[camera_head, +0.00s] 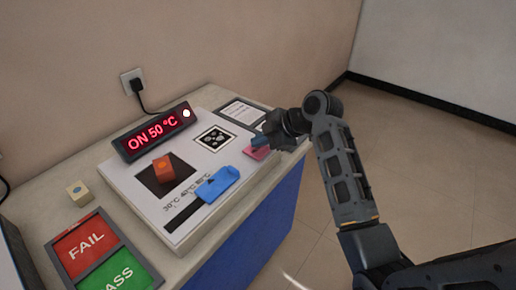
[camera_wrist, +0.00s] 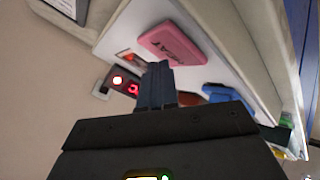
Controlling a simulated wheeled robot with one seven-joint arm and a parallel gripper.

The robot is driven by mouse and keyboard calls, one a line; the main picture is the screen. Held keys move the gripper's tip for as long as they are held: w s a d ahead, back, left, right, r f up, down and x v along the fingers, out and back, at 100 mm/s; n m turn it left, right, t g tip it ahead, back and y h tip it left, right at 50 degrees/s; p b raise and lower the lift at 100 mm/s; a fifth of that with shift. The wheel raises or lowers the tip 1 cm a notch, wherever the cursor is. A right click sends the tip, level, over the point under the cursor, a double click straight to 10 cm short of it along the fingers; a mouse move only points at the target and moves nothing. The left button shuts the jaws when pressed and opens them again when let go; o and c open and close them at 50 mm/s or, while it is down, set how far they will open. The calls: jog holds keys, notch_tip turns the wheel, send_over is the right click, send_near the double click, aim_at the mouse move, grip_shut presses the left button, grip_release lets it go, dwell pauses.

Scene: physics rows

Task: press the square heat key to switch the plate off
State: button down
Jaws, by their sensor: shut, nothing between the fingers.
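The pink square heat key (camera_head: 259,153) sits at the right side of the white heating unit (camera_head: 150,205); in the wrist view the key (camera_wrist: 175,44) shows the word HEAT. My gripper (camera_head: 258,141) is shut and empty, its blue fingertips beside the key in the head view. In the wrist view the shut fingers (camera_wrist: 157,72) end close to the key's edge; I cannot tell whether they touch it. The display (camera_head: 155,132) reads ON 50 °C in red, with a lit white dot. An orange block (camera_head: 163,169) sits on the dark square plate (camera_head: 183,165).
A blue slider (camera_head: 218,184) sits on the temperature scale. A card with a black pattern (camera_head: 215,138) lies behind. A beige block (camera_head: 79,193) and the red FAIL (camera_head: 84,241) and green PASS (camera_head: 119,273) fields are at left. Floor is clear at right.

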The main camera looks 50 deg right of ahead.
aim_at(260, 151)
jog(key=shift+f, duration=0.45)
dwell(0.3)
jog(key=shift+r, duration=0.1)
jog(key=shift+r+p, duration=0.45)
jog(key=shift+r, duration=0.4)
jog(key=shift+r, duration=0.1)
notch_tip(260, 151, up, 6)
jog(key=p, duration=0.4)
jog(key=shift+p, duration=0.3)
